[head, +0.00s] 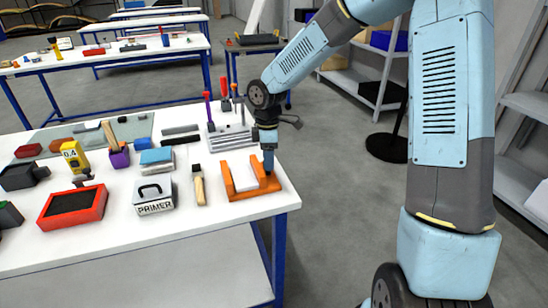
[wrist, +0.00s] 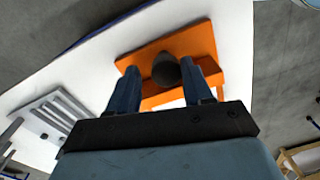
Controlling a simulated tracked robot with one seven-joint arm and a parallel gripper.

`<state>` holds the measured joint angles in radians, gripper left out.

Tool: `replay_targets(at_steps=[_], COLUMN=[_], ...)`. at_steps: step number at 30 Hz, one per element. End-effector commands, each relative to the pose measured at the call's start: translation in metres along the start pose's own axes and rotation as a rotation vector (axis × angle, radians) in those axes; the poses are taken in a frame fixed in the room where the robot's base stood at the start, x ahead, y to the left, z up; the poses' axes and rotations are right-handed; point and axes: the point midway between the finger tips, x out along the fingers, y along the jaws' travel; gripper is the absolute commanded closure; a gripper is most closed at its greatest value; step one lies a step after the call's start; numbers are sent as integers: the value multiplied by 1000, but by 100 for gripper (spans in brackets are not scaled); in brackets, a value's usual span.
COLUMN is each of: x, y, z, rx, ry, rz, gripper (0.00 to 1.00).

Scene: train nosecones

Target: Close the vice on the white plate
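The orange vice (head: 236,193) sits at the right front corner of the white worktable, with the white plate (head: 243,176) standing in its opening. My gripper (head: 268,165) points down over the right end of the vice. In the wrist view, the orange vice (wrist: 195,42) lies under the fingers. A dark round knob (wrist: 165,68) on it shows between my two blue fingers (wrist: 160,75). The fingers are spread, with a visible gap on the knob's left side. Contact on the right side is unclear. The plate is largely hidden in the wrist view.
A grey slotted rack (head: 230,138) with upright screwdrivers stands behind the vice. A wooden-handled brush (head: 199,184) and a primer can (head: 153,195) lie to the left. The worktable's right edge (head: 290,190) is close to the vice.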

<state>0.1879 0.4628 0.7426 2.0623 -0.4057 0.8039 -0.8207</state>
Motion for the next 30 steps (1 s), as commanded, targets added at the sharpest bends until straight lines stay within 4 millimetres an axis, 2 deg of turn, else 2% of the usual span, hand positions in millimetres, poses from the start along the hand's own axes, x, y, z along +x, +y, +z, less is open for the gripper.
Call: replay_targets(at_steps=[14,20,30], x=[-4,-32,-99], y=[-1,0,3], z=[0,0,0], rx=[0,1,-1], ry=[-1,-2,-2], rz=[-2,0,-1], gripper=[54,54,54])
